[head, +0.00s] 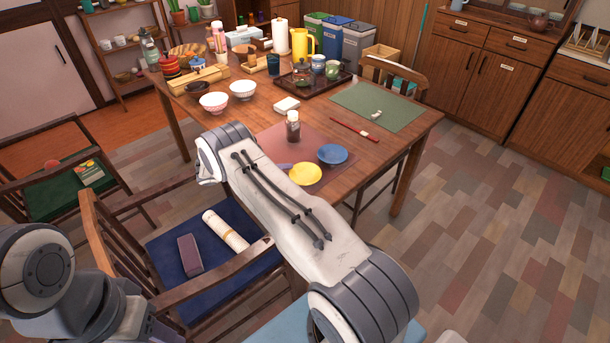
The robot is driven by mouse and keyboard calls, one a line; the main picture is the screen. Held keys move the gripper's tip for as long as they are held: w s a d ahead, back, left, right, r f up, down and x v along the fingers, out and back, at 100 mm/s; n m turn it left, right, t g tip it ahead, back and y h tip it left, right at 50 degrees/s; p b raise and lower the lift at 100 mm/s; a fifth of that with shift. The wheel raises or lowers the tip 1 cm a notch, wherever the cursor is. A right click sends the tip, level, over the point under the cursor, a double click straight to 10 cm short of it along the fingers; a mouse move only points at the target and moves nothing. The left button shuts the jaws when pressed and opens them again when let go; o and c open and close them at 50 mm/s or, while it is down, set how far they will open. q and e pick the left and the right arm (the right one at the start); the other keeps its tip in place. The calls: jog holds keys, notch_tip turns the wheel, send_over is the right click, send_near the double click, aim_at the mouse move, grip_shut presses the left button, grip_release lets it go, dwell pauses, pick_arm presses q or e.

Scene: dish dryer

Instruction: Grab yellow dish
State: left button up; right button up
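The yellow dish (305,174) lies on the pinkish-brown placemat (272,136) near the front edge of the wooden table. A blue dish (332,154) lies just to its right and behind it. My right arm crosses the middle of the view and hides the area left of and below the yellow dish. A small greyish tip, seemingly of my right gripper (283,166), shows beside the dish's left edge; whether it touches is unclear, and the fingers are mostly hidden. My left arm is at the lower left; its gripper is out of view.
White bowls (242,90) and a tray (336,83) of tea things are farther back. A green placemat (384,106) and red chopsticks (354,130) lie to the right. A blue-cushioned chair (176,286) stands in front.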

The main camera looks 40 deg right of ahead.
aim_at(305, 176)
jog(key=x, duration=0.3)
grip_shut()
dwell(1.4)
